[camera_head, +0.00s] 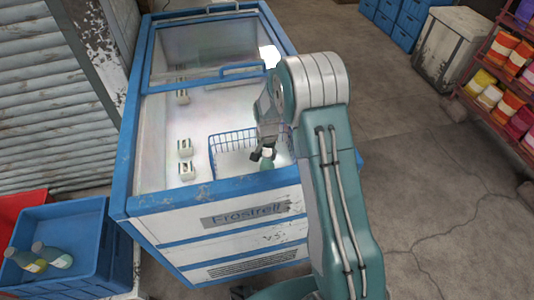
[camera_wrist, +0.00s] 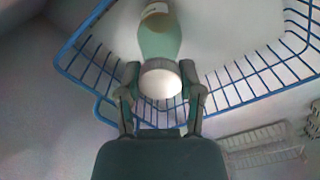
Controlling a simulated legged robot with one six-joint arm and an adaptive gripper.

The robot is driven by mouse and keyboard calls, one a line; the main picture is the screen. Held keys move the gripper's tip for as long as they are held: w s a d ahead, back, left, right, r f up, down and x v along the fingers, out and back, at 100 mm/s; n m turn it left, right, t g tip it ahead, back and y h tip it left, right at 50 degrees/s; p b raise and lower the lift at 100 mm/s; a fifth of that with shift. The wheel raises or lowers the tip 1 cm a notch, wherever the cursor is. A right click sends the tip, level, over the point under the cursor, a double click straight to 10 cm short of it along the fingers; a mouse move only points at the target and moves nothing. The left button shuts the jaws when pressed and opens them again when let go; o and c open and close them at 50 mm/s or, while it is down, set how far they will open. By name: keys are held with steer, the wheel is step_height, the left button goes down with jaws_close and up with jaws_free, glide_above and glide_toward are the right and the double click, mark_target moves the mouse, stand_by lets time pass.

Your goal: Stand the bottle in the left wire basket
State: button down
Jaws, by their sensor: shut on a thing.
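My gripper (camera_head: 262,153) reaches down into the open chest freezer and is shut on a green bottle (camera_head: 267,164). In the wrist view my gripper (camera_wrist: 160,76) has a finger on each side of the neck of the bottle (camera_wrist: 160,42), just by its white cap. A pale label shows lower on the bottle. The blue wire basket (camera_head: 231,137) surrounds the bottle in the picture; its rim (camera_wrist: 77,78) also shows in the wrist view. I cannot tell whether the bottle's base touches the basket floor. My arm hides the basket's right side.
The white and blue freezer (camera_head: 185,228) has several small pale cartons (camera_head: 185,147) inside, left of the basket. A paler wire rack (camera_wrist: 262,138) shows in the wrist view. A blue crate (camera_head: 75,270) with bottles (camera_head: 55,257) stands at lower left.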

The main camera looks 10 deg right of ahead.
steer(key=shift+c, duration=1.2)
jaws_free()
steer(key=shift+d, duration=0.1)
steer(key=shift+r, duration=0.1)
steer(key=s+r+n+t, duration=0.1)
steer(key=s+r, duration=0.2)
steer(key=r, duration=0.8)
steer(key=s+r+n+t, duration=0.1)
steer(key=s+r, duration=0.2)
steer(key=r, duration=0.8)
steer(key=s+r+n+t, duration=0.1)
steer(key=s+r, duration=0.3)
steer(key=s, duration=0.8)
steer(key=s+r+n+t, duration=0.2)
steer(key=s+r, duration=0.3)
steer(key=s, duration=0.7)
steer(key=shift+d+r+n+t, duration=0.15)
steer(key=shift+n+t, duration=0.15)
steer(key=shift+n, duration=0.6)
